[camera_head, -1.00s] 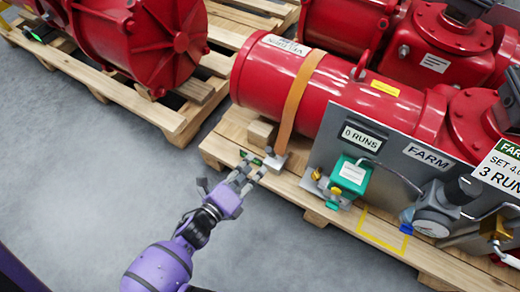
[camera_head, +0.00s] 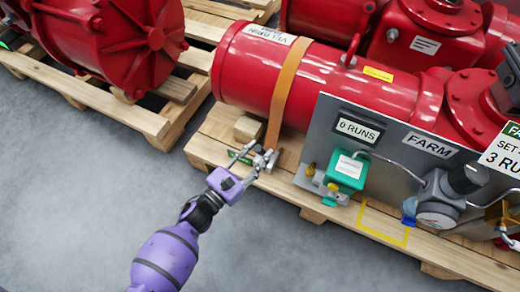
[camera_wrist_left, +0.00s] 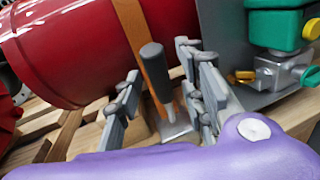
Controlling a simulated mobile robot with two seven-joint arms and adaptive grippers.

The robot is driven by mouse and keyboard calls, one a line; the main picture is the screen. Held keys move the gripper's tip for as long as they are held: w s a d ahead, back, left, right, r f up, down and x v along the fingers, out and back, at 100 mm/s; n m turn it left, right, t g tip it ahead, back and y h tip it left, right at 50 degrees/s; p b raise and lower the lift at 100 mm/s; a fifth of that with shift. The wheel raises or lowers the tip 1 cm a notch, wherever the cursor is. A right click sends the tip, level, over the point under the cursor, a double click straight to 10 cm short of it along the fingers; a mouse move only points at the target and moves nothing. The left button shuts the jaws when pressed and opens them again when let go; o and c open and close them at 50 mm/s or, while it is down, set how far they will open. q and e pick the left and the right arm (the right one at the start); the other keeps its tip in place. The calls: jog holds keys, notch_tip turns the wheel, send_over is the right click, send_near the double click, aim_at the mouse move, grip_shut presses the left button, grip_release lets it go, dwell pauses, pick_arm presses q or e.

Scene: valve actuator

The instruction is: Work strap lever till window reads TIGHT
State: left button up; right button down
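An orange strap (camera_head: 285,88) runs over the red cylinder (camera_head: 240,75) down to a grey ratchet base (camera_head: 270,163) on the pallet edge. In the left wrist view the strap (camera_wrist_left: 140,40) ends behind an upright lever with a black grip (camera_wrist_left: 156,72) on a metal base (camera_wrist_left: 175,130). My left gripper (camera_head: 260,160) is at the ratchet. In the wrist view its fingers (camera_wrist_left: 160,95) stand apart on either side of the lever; I cannot tell if either touches it. A small green patch (camera_head: 238,157) shows beside the ratchet. No window reading is legible. My right gripper is not in view.
A grey panel (camera_head: 320,135) with a "0 RUNS" sign, a green box (camera_head: 347,172) and a gauge (camera_head: 438,215) stands right of the ratchet. A wooden block (camera_head: 249,129) lies left of the strap. Grey floor (camera_head: 90,200) in front is free.

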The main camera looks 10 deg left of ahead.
pick_arm(q)
jog(key=shift+x, duration=0.9)
grip_shut()
